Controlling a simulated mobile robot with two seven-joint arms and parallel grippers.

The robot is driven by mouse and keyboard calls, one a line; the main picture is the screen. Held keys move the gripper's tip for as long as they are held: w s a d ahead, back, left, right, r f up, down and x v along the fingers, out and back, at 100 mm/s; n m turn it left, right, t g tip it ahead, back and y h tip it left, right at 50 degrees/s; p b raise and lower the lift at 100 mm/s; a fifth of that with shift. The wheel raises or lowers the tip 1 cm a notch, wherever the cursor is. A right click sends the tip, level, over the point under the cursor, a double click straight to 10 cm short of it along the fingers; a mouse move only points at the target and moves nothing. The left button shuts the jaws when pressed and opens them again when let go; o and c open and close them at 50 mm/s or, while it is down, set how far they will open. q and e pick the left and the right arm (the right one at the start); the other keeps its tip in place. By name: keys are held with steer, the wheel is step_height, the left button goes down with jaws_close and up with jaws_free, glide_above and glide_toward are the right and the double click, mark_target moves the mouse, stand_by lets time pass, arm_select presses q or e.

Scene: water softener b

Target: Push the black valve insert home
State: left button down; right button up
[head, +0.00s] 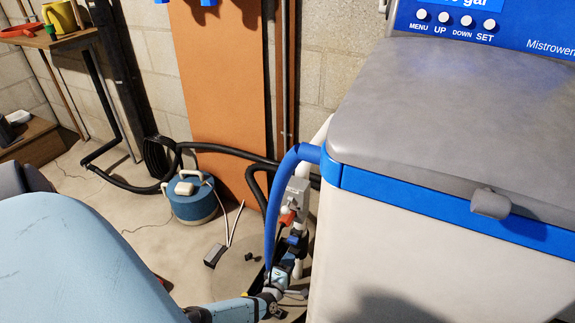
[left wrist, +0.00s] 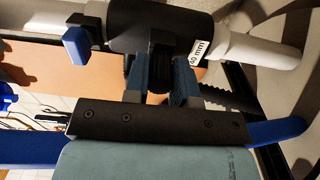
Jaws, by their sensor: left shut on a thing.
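My left gripper (head: 278,278) is low beside the white softener cabinet, at the foot of the upright pipe. In the left wrist view its two blue-grey fingers (left wrist: 158,85) are closed on a black ribbed piece, which looks like the black valve insert (left wrist: 160,62). The insert meets the side of a black valve body (left wrist: 125,33) on a white pipe (left wrist: 265,50), labelled 40 mm. I cannot tell how deep the insert sits. In the head view my gripper and the fittings hide the insert. My right gripper is not in view.
A blue hose (head: 271,200) curves down close to my left gripper. A valve with a red handle (head: 288,217) is above it. The softener cabinet (head: 400,250) blocks the right. A blue canister (head: 193,202) and a small black box (head: 213,256) stand on the floor to the left.

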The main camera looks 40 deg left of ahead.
arm_select(q)
steer(key=shift+w, duration=0.1)
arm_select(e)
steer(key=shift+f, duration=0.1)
arm_select(q)
steer(key=c, duration=0.9)
jaws_free()
steer(key=shift+o, duration=0.2)
